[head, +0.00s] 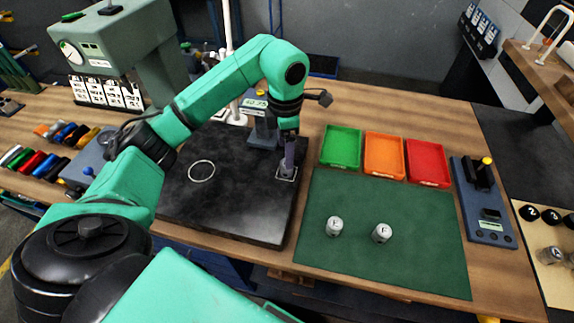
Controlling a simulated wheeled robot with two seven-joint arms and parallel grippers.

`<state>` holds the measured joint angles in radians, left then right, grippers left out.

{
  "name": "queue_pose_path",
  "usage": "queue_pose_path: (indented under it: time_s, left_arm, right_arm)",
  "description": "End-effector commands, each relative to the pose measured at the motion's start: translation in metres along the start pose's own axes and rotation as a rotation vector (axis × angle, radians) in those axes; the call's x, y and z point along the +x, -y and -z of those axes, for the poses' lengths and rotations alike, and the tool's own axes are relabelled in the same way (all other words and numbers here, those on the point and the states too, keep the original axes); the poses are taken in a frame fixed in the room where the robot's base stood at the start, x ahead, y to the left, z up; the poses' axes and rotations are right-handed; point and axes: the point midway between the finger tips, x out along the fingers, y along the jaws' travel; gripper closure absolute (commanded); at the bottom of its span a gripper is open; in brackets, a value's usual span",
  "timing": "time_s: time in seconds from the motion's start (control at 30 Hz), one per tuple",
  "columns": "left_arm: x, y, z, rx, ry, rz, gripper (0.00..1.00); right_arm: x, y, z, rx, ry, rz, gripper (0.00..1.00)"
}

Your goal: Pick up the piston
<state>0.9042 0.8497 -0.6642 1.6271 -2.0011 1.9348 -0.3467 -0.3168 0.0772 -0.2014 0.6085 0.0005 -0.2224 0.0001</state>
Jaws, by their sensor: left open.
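My left arm reaches over a dark granite plate (232,205). My left gripper (288,162) points down at the plate's right side, over a small white square outline. A small grey piece, seemingly a piston (286,172), stands in that square, right at or between the fingertips; the fingers partly hide it, and contact cannot be told. The gripper is open. Two more grey pistons with letter marks stand upright on the green mat (430,265): a left one (334,227) and a right one (382,233). My right gripper is not in view.
A green tray (341,147), an orange tray (384,156) and a red tray (427,163) line the mat's far edge. A small display device (262,125) stands behind the gripper. A blue-based gauge (488,215) stands right of the mat. A white circle (201,171) marks the plate's left.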

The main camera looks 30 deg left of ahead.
Motion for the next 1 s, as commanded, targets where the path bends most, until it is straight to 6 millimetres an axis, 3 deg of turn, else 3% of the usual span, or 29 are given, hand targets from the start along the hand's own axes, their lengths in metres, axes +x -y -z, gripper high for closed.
queue_pose_path:
  time_s: [0.17, 0.27, 0.4, 0.57, 0.77, 1.0]
  left_arm:
    - [0.019, 0.005, 0.001, 0.001, -0.004, 0.006, 0.20]
    - [0.040, 0.007, 0.000, -0.001, -0.001, 0.005, 0.20]
    - [0.056, 0.006, 0.000, 0.000, 0.000, 0.001, 0.20]
    - [0.057, 0.006, -0.001, 0.001, 0.001, 0.000, 0.20]
    - [0.057, 0.006, -0.001, 0.000, 0.001, 0.000, 0.97]
    - [0.057, 0.006, -0.001, 0.000, 0.002, 0.000, 1.00]
  right_arm:
    - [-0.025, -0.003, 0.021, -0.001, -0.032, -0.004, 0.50]
    - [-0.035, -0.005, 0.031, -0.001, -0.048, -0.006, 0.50]
    - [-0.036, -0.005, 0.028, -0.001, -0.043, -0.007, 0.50]
    - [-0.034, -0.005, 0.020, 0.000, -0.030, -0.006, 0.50]
    - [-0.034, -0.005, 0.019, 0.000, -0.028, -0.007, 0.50]
    - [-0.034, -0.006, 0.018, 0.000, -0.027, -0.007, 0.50]
